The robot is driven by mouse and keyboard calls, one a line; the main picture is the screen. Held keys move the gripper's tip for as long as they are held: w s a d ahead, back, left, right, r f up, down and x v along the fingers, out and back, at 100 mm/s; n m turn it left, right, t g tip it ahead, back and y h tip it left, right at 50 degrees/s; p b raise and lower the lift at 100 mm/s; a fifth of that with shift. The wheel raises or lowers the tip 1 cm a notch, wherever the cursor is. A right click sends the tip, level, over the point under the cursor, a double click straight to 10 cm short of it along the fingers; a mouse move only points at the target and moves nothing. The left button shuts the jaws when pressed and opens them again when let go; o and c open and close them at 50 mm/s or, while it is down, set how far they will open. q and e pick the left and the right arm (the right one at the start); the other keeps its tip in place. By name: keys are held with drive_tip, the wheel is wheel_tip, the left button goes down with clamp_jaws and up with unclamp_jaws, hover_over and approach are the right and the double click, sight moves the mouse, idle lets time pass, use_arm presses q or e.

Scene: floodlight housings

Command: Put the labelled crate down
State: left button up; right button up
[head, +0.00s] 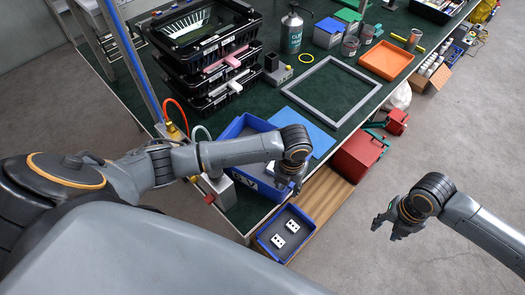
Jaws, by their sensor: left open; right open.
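A blue crate (236,128) with white lettering on its near wall stands at the near edge of the green table; I take it as the labelled crate. My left forearm crosses over it and hides much of its inside. My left gripper (287,184) is open at the crate's near right corner; I cannot tell whether it touches the crate. My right gripper (384,228) is open and empty, out over the grey floor, well to the right of the crate.
A smaller blue bin (262,243) with two white parts sits below the table's near edge by a wooden board (325,195). A blue sheet (304,124), a grey frame (300,82) and stacked black housings (205,60) lie beyond. A red box (357,155) stands right of the table.

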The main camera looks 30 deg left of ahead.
wheel_tip(320, 180, up, 8)
drive_tip(key=shift+f, duration=0.25)
idle(0.5)
